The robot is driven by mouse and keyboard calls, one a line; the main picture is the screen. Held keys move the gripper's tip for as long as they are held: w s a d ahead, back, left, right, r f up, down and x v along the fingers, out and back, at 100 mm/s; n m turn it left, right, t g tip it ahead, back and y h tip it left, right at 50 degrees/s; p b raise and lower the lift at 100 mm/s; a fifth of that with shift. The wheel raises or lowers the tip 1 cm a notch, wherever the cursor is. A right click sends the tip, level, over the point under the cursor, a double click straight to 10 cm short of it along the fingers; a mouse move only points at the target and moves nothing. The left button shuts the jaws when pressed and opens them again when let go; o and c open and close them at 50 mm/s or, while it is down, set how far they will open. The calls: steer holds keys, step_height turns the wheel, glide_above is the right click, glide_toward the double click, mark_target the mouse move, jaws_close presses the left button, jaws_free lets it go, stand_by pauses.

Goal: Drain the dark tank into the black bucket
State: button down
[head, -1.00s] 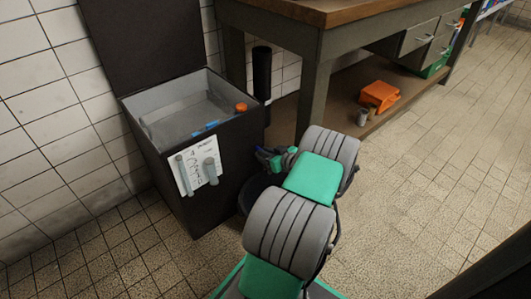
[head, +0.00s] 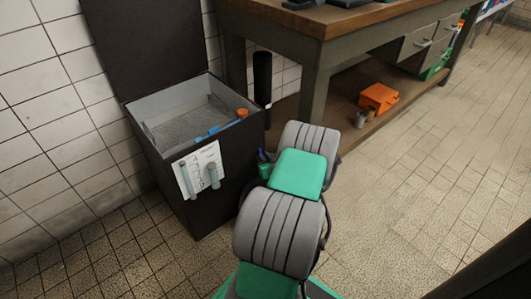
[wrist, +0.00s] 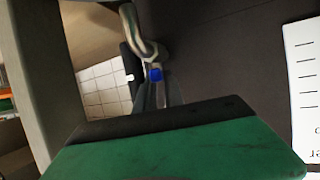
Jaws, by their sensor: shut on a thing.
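The dark tank (head: 222,201) stands against the tiled wall with its lid (head: 140,45) raised. A speckled grey surface shows inside, with a blue and orange item lying across it. My gripper (head: 263,156) is at the tank's right side, mostly hidden by my arm in the head view. In the wrist view my gripper (wrist: 160,94) is shut on a small blue-tipped part (wrist: 155,75), apparently a tap handle, below a curved metal pipe (wrist: 135,25). The black bucket is hidden behind my arm, so I cannot see what is in it.
A white sheet with clear tubes (head: 199,172) is on the tank's front. The tiled floor at right is clear.

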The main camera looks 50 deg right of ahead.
steer(key=m+h+p, duration=0.1)
steer(key=m+g+h+p, duration=0.1)
steer(key=m+g+h, duration=0.1)
steer(key=shift+w+a+r+p, duration=0.2)
steer(key=shift+w+a+p, duration=0.15)
steer(key=shift+a+p, duration=0.05)
steer(key=m+g+h+b, duration=0.1)
steer(key=m+g+b, duration=0.1)
steer(key=g, duration=0.1)
steer(key=m+g+h+b, duration=0.1)
steer(key=m+g+b, duration=0.2)
steer(key=w+m+g+h+b, duration=0.1)
steer(key=m+g+b, duration=0.1)
steer(key=m, duration=0.1)
steer(key=shift+a+f+g, duration=0.1)
steer(key=shift+f+g, duration=0.25)
steer(key=shift+g, duration=0.05)
steer(key=shift+s+b, duration=0.1)
steer(key=shift+b, duration=0.25)
steer(key=c, duration=1.4)
jaws_free()
steer(key=shift+c, duration=0.2)
steer(key=shift+r, duration=0.1)
